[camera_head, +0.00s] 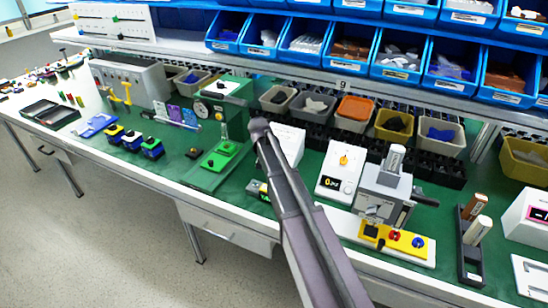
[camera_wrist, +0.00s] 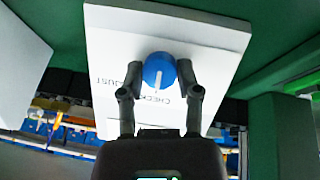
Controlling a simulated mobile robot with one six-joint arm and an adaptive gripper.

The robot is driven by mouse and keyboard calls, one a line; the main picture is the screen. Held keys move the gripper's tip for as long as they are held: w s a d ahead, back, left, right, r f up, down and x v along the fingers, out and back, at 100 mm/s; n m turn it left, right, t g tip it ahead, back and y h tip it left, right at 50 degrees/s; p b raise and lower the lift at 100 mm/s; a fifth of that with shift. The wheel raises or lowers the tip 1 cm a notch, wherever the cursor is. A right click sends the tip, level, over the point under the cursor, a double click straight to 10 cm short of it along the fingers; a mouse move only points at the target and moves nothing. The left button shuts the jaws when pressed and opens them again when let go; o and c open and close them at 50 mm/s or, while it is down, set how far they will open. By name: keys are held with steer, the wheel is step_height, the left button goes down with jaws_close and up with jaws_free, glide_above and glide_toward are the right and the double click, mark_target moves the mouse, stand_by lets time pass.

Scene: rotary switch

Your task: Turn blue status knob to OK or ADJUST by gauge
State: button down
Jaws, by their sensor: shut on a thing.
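The blue status knob (camera_wrist: 160,64) sits on a white panel (camera_wrist: 210,33) in the wrist view. My gripper (camera_wrist: 161,75) is shut on the knob, one finger on each side. The knob's white mark points down in this view, toward the upside-down word CHECK (camera_wrist: 158,99). The word ADJUST (camera_wrist: 107,80) is partly visible left of the knob. The OK label cannot be made out. In the head view my gripper (camera_head: 261,128) is at the white panel (camera_head: 291,143), and my arm hides the knob. A green stand (camera_head: 235,118) left of it carries what may be the gauge.
Right of my arm are a white box with a yellow knob (camera_head: 343,160), a grey machine (camera_head: 384,190) and a yellow control strip (camera_head: 400,238). Blue multimeter-like tools (camera_head: 132,140) lie left. Bins (camera_head: 354,112) line the back. The floor in front is clear.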

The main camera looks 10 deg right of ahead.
steer(key=shift+n, duration=0.3)
steer(key=n+h, duration=0.1)
steer(key=n, duration=0.1)
steer(key=n+h+b, duration=0.1)
steer(key=n, duration=0.2)
steer(key=shift+a+f, duration=0.1)
steer(key=shift+f, duration=0.05)
steer(key=n+h+b, duration=0.1)
steer(key=n+b, duration=0.1)
steer(key=n, duration=0.3)
steer(key=shift+s+t, duration=0.1)
steer(key=shift+t, duration=0.2)
steer(key=shift+n, duration=0.3)
steer(key=shift+c, duration=1.5)
jaws_free()
